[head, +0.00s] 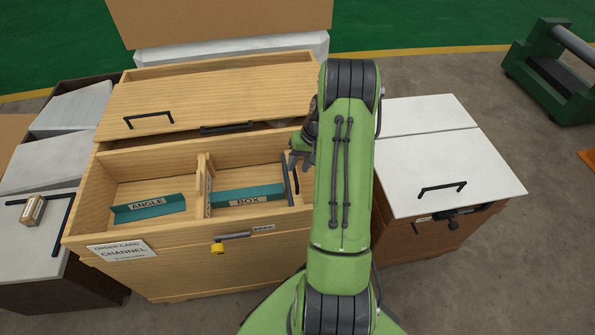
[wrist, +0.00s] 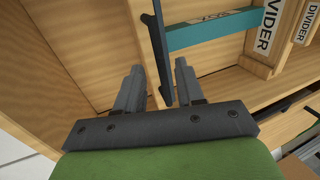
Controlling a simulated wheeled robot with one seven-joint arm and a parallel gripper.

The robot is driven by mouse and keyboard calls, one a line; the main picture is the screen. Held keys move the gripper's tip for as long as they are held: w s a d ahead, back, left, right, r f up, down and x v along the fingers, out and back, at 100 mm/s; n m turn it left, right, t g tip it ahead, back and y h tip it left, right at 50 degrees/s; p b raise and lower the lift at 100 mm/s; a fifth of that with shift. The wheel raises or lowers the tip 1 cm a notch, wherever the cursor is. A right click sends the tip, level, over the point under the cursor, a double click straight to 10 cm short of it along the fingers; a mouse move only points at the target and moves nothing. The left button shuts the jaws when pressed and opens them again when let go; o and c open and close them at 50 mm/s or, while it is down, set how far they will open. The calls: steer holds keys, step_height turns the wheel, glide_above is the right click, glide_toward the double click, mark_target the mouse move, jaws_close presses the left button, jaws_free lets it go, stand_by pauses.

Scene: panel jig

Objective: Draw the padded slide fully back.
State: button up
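The open wooden case (head: 180,235) has a teal piece labelled BOX (head: 247,195) in its right bay and one labelled ANGLE (head: 148,208) in its left bay. A dark upright bar (head: 287,182) stands at the right end of the BOX piece; I take it for the slide, but cannot make out a pad. My gripper (head: 301,156) is over this right end, partly hidden by my arm. In the wrist view, my gripper (wrist: 158,68) is open, with the dark bar (wrist: 157,45) appearing between its fingers; contact cannot be told.
A dark latch bar (head: 235,236) with a yellow end (head: 217,249) is on the case front, beside an order card reading CHANNEL (head: 123,250). A wooden divider (head: 204,185) separates the bays. The wooden lid (head: 210,95) lies behind. A white-topped cabinet (head: 450,165) stands right.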

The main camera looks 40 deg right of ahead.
steer(key=shift+x, duration=0.85)
steer(key=shift+c, duration=0.3)
jaws_close()
steer(key=shift+r, duration=0.1)
stand_by(0.4)
